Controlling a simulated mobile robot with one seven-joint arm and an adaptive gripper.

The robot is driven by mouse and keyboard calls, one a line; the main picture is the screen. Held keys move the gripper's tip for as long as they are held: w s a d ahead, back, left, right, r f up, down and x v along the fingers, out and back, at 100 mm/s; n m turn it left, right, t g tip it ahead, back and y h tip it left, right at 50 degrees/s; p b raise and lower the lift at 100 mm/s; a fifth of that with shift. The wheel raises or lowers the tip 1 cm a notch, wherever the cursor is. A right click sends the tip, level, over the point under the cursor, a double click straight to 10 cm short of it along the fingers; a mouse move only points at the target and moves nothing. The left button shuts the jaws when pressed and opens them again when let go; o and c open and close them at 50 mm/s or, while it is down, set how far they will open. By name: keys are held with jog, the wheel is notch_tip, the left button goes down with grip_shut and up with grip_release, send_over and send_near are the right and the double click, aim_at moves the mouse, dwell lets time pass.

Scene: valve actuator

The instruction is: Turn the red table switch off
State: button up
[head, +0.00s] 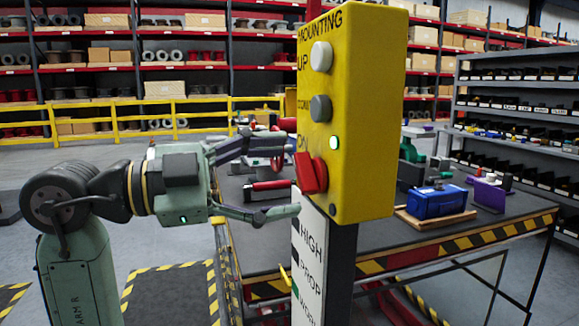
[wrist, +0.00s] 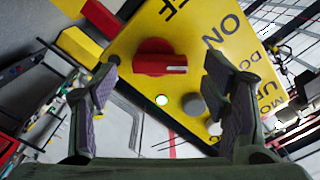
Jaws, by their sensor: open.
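The red switch (head: 310,173) is a rotary knob low on the front of a yellow control box (head: 365,110). In the wrist view the red switch (wrist: 160,63) lies ahead, between the fingers but beyond their tips, with a white mark at its right end. A green light (head: 334,142) glows beside it. The letters "ON" show above the knob in the head view. My gripper (head: 285,175) is open, left of the box and facing the switch. In the wrist view my gripper's fingers (wrist: 160,80) stand wide apart with nothing between them.
A white button (head: 321,57) and a grey button (head: 320,108) sit above the switch. A workbench (head: 440,235) with a blue device (head: 437,201) and other parts stands behind the box. Shelves (head: 520,90) stand at the right, and a yellow railing (head: 110,115) runs behind.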

aim_at(309, 173)
jog(key=shift+x, duration=1.1)
jog(key=c, duration=1.2)
jog(key=shift+o, duration=0.2)
